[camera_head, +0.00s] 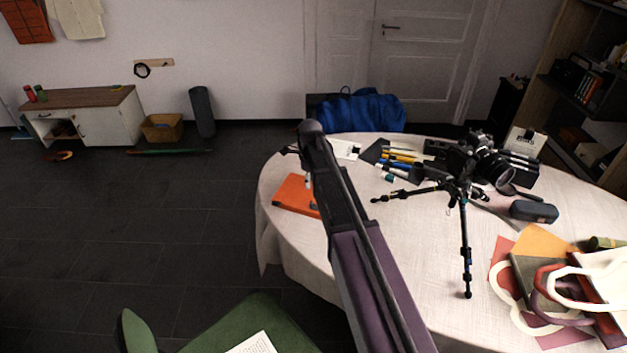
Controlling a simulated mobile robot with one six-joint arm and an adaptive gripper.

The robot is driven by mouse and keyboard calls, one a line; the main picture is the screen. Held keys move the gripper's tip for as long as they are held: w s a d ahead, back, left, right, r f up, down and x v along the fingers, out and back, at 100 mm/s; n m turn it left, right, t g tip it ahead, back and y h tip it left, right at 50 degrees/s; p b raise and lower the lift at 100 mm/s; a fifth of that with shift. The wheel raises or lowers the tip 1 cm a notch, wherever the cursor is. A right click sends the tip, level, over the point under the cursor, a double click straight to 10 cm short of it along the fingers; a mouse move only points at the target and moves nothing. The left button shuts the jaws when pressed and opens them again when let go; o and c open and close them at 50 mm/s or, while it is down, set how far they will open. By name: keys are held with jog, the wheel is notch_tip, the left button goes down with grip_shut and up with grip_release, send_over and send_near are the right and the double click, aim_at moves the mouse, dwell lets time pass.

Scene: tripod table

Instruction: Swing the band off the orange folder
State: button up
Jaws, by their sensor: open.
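The orange folder (291,196) lies on the left edge area of the round, cloth-covered table (420,255). My arm crosses in front of its right part and hides it. I cannot make out the band on the folder from here. My gripper (290,150) shows only as a small dark piece at the left of the arm's far end, beyond and above the folder in the picture. It is open, and I see nothing held in it. Most of it is hidden behind my arm, so its distance from the folder is unclear.
A tripod (463,190) with a camera (490,168) stands on the table, legs spread. Pens (400,158) and dark cases lie behind. A blue bag (362,110) is beyond the table. Bags and papers (545,245) fill the right; a green chair (235,325) stands in front.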

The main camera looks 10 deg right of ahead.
jog(key=shift+f+b, duration=4.35)
jog(key=shift+f, duration=0.05)
jog(key=c, duration=0.4)
